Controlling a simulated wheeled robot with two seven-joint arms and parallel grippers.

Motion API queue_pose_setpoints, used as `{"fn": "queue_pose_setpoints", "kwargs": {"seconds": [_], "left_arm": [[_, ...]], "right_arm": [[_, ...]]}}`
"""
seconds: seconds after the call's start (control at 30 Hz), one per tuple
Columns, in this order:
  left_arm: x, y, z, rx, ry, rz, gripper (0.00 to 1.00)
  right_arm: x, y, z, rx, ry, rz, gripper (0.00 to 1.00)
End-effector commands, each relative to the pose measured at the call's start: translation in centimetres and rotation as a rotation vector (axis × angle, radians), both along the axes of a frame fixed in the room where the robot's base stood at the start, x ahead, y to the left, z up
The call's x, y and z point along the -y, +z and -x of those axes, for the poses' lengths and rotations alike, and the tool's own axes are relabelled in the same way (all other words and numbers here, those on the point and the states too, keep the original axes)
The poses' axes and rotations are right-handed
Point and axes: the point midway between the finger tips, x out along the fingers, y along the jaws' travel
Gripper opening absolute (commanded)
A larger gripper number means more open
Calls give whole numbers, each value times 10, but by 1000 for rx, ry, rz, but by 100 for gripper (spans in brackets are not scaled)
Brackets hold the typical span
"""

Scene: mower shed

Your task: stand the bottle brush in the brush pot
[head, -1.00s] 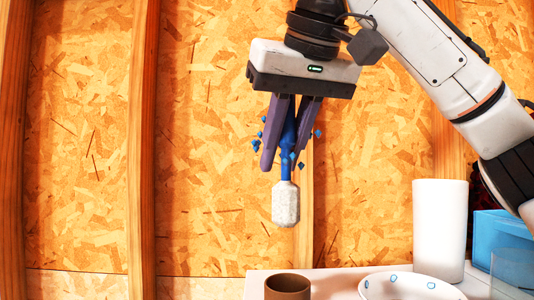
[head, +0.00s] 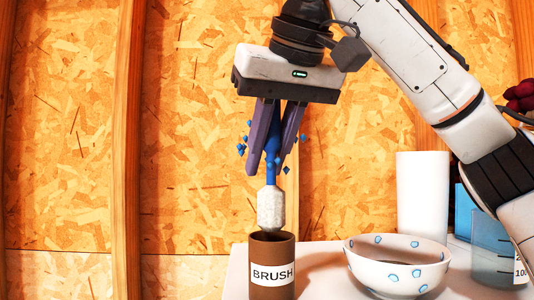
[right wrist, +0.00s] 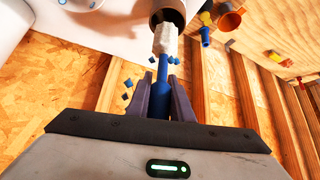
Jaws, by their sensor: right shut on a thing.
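The bottle brush (head: 271,207) has a blue handle and a white bristle head. It hangs upright, head down, in my right gripper (head: 267,165), which is shut on the blue handle. The brush pot (head: 273,270) is a brown cylinder labelled BRUSH on the white table. The white head is right above the pot's rim in the head view; whether its tip is inside the opening I cannot tell. In the right wrist view the brush head (right wrist: 165,40) points at the pot's mouth (right wrist: 168,14). My left gripper is not in view.
A white bowl with blue spots (head: 397,270) stands close to the right of the pot. Behind it are a tall white cylinder (head: 423,195) and a clear measuring jug (head: 493,250). A wooden wall (head: 70,150) stands behind the white table (head: 236,270).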

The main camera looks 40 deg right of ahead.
Motion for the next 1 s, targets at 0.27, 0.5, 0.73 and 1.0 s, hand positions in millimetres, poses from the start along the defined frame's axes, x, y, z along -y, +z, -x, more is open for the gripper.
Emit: {"fn": "queue_pose_setpoints", "kwargs": {"seconds": [0.27, 0.5, 0.73, 1.0], "left_arm": [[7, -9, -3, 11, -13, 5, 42], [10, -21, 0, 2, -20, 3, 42], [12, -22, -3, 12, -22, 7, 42], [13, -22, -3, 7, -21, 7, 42]], "right_arm": [[0, -26, 0, 1, 1, -1, 0], [0, -45, 0, -1, 1, -1, 0], [0, -56, 0, 0, 0, 0, 0], [0, -57, 0, 0, 0, 0, 0]]}}
